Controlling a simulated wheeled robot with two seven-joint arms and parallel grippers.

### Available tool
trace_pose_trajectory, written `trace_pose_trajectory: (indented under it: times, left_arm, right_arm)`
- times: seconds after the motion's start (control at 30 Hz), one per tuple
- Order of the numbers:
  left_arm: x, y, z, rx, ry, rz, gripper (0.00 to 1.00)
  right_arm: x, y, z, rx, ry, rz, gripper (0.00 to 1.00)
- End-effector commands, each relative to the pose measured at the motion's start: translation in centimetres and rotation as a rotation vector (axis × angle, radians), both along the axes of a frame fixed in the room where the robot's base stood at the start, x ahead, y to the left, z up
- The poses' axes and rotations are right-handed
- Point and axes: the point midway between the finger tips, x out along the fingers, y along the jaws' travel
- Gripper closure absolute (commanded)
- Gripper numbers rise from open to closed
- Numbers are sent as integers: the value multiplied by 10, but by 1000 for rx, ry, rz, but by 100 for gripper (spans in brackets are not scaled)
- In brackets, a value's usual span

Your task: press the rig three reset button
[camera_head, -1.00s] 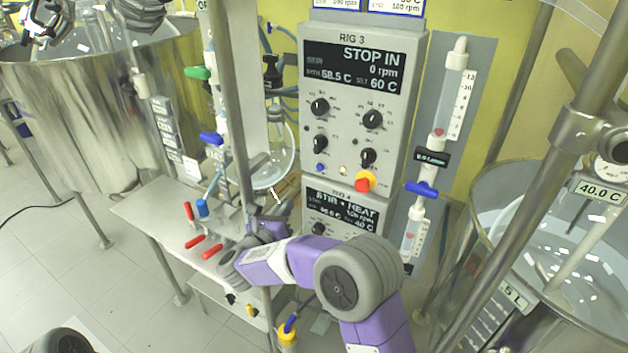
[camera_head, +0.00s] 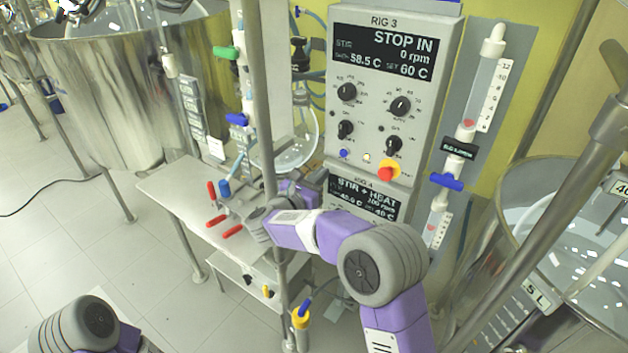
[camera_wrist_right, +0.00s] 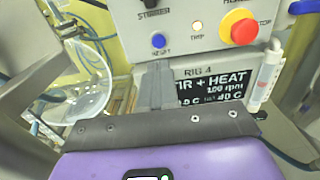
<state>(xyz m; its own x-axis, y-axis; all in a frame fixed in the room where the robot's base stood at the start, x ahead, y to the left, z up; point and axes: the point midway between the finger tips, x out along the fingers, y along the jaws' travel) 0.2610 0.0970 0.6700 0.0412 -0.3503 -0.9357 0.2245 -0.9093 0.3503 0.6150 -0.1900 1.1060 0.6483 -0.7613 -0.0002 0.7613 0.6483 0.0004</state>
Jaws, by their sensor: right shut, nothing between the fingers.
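The Rig 3 panel (camera_head: 390,75) is upright on the wall side, its display reading STOP IN and 0 rpm. Its blue button (camera_head: 344,153) is low on the left of the panel; in the right wrist view the blue button (camera_wrist_right: 158,41) has a label below it that looks like RESET. My right gripper (camera_head: 316,181) is below and left of that button, partly hidden by its own arm. In the wrist view the right gripper (camera_wrist_right: 156,66) is shut and empty, its tip just below the button and seemingly apart from it. My left gripper is out of view.
A red stop knob (camera_head: 388,172) on a yellow base and a small lit trip lamp (camera_head: 367,157) sit right of the blue button. The Rig 4 display (camera_head: 363,197) is just below. A metal post (camera_head: 262,90) and a round glass vessel (camera_head: 297,140) stand left.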

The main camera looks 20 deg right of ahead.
Motion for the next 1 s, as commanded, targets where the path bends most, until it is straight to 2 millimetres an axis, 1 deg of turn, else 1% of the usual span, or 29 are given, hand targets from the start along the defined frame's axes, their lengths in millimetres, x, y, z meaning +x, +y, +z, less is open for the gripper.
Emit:
trace_pose_trajectory:
  times: [0.03,0.2,0.4,0.6,0.9,1.0]
  left_arm:
    - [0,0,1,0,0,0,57]
    - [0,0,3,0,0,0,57]
    - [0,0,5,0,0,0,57]
    - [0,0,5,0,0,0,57]
    - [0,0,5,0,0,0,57]
    - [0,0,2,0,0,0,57]
  right_arm:
    - [8,-10,0,0,0,-3,100]
    - [30,-36,0,0,-1,-3,100]
    - [49,-58,0,-1,-1,0,100]
    - [57,-65,0,0,0,2,100]
    - [57,-66,0,0,0,2,100]
    - [58,-67,-1,1,-1,1,100]
